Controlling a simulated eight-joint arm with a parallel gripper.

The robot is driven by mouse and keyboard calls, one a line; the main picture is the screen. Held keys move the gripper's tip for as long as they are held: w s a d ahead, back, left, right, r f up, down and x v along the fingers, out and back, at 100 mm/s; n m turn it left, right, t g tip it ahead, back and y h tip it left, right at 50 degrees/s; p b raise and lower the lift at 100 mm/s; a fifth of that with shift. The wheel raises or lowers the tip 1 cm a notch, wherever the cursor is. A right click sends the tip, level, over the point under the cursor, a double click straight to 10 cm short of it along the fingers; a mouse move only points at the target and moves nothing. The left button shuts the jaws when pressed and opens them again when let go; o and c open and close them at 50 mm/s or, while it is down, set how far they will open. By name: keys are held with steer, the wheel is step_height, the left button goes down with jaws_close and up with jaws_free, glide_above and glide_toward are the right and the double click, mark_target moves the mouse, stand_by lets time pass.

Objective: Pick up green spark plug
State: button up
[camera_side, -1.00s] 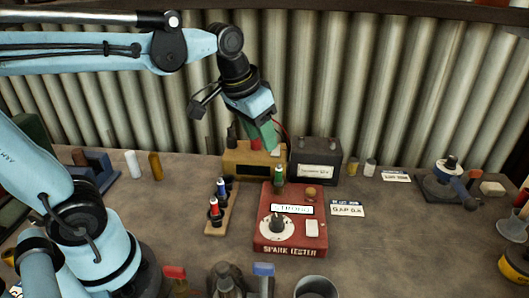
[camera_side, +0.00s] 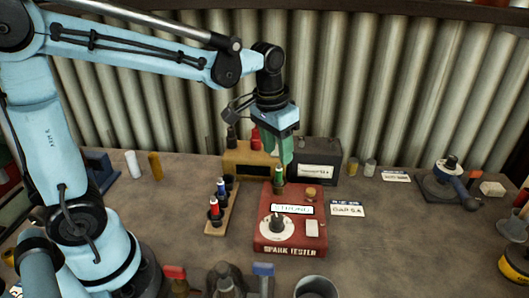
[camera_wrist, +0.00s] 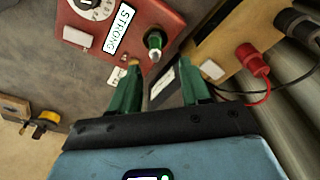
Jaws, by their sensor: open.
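The green spark plug (camera_side: 279,174) stands upright in the back left part of the red spark tester (camera_side: 290,238). In the wrist view the plug (camera_wrist: 154,42) shows its green body and pale tip, on the red tester (camera_wrist: 150,14) that has a STRONG label. My gripper (camera_side: 280,160) is over the plug, its green fingers pointing down. In the wrist view my gripper (camera_wrist: 160,75) is open and empty, with the plug just beyond the fingertips and roughly between them. The side view does not show clearly whether a finger touches the plug.
A wooden rack (camera_side: 222,210) with red and blue plugs stands left of the tester. A tan box (camera_side: 243,160) with red and black terminals and a dark battery (camera_side: 318,160) stand close behind. A GAP card (camera_side: 347,208) lies right of the tester.

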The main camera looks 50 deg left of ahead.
mark_target(279, 167)
steer(key=shift+w+d+f, duration=0.1)
steer(key=shift+d+f, duration=0.05)
steer(key=shift+f, duration=1.25)
steer(key=shift+w+d+f, duration=0.1)
steer(key=shift+f, duration=1.25)
steer(key=shift+c, duration=0.2)
jaws_close()
